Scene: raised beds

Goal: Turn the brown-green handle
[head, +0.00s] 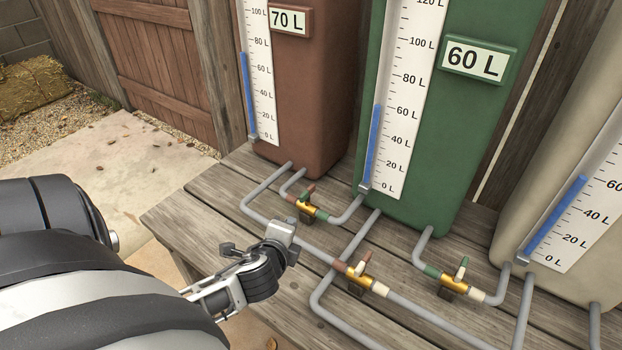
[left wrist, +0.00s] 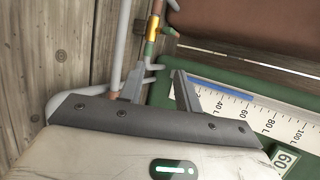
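The brown-green valve (head: 307,208) is a brass body on a grey pipe between a brown collar and a green collar. Its small handle (head: 309,190) sticks up above the brass, with brown and green on it. The valve also shows at the top of the left wrist view (left wrist: 153,28), beyond my fingers. My left gripper (head: 282,230) is over the bench, below and left of the valve and apart from it. In the left wrist view its two fingers (left wrist: 157,80) stand apart with nothing held between them. My right gripper is out of view.
Brown-white (head: 360,279) and green-white (head: 457,277) valves sit nearby, linked by grey pipes over the wooden bench (head: 210,200). The brown 70 L tank (head: 320,90), green 60 L tank (head: 440,130) and beige tank (head: 540,190) stand behind.

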